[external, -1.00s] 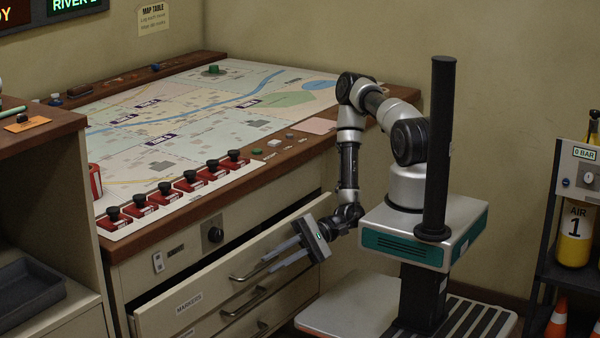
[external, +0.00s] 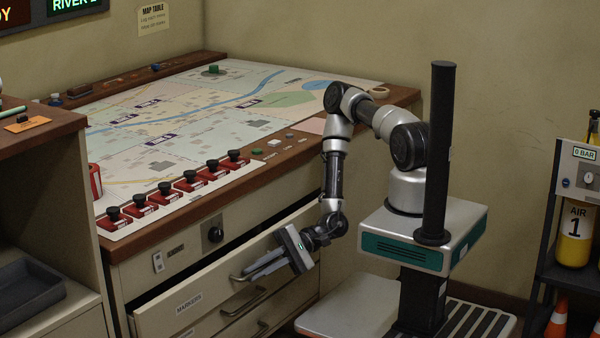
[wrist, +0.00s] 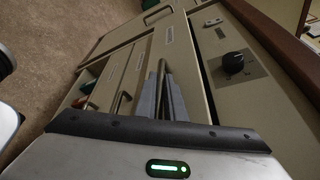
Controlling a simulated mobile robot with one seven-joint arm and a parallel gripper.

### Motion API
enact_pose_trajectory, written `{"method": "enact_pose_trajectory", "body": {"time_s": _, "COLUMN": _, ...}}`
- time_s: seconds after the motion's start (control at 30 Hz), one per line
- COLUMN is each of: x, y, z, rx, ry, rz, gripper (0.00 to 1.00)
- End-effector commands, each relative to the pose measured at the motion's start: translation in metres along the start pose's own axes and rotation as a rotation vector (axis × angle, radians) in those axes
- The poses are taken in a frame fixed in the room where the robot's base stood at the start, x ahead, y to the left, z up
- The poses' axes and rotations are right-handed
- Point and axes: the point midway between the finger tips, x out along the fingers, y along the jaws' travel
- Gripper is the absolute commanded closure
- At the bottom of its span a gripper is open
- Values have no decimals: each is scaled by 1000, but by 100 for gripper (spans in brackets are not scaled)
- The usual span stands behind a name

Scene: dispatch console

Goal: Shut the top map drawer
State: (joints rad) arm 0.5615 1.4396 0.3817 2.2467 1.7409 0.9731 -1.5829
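The top map drawer (external: 192,303), cream with a MARKERS label, is pulled partly out below the map table's edge. A dark gap shows behind its front. Its bar handle (external: 236,278) is at the fingertips of my gripper (external: 252,273). In the wrist view the two grey fingers of my gripper (wrist: 162,98) lie close on either side of the handle bar (wrist: 163,68), and they look shut on it. The fingers hide part of the handle. The drawer front (wrist: 140,75) also shows there.
Lower drawers with handles (external: 243,301) sit beneath the top drawer. A panel with a black knob (external: 215,234) is above it. The map table (external: 290,176) carries a row of red-based switches (external: 190,182). A shelf unit (external: 40,180) stands close on the left.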

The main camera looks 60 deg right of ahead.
Motion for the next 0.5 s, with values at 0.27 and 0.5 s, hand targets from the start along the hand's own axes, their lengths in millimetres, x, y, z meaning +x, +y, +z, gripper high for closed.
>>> {"method": "enact_pose_trajectory", "body": {"time_s": 0.27, "x": 9, "y": -16, "z": -24, "rx": -7, "ry": 2, "rz": 0, "gripper": 100}}
{"method": "enact_pose_trajectory", "body": {"time_s": 0.5, "x": 15, "y": -27, "z": -37, "rx": -2, "ry": 3, "rz": -2, "gripper": 100}}
